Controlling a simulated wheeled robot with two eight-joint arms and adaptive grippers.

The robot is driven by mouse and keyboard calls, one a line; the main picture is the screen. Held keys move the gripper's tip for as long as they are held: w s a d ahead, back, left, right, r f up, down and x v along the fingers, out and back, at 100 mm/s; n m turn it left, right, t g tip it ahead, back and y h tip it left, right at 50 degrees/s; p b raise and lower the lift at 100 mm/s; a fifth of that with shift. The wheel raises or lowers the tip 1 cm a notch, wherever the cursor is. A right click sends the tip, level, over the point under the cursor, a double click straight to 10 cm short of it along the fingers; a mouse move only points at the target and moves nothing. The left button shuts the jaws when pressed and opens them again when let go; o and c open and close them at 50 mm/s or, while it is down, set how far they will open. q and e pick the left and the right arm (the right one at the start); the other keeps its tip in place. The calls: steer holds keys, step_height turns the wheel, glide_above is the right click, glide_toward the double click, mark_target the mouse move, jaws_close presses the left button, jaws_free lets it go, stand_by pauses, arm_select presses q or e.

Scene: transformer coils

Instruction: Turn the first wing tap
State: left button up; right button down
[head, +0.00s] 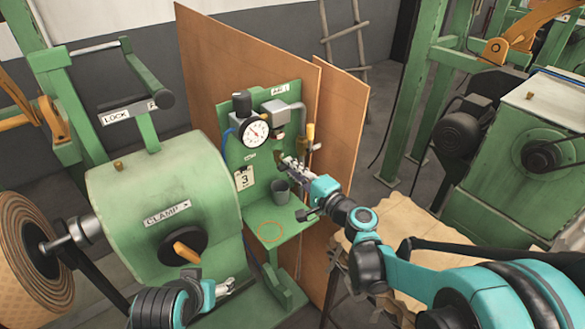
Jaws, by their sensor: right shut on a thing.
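A green panel (233,160) carries a round pressure gauge (256,132), a grey box and piping. My right arm reaches in from the right. Its gripper (287,162) is at the panel, just below and right of the gauge, shut on a small dark part that I take to be the wing tap (279,160). The gripper partly hides this part, so its wing angle cannot be read. My left gripper (222,288) is low at the front, beside the green clamp machine, apart from the panel. Its finger opening is too small to read.
A yellow-handled part (311,132) is beside the piping. The clamp machine (160,190) stands left, and a wooden board (330,120) behind.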

steer(key=c, duration=1.6)
jaws_free()
steer(key=shift+d, duration=0.1)
steer(key=v, duration=1.2)
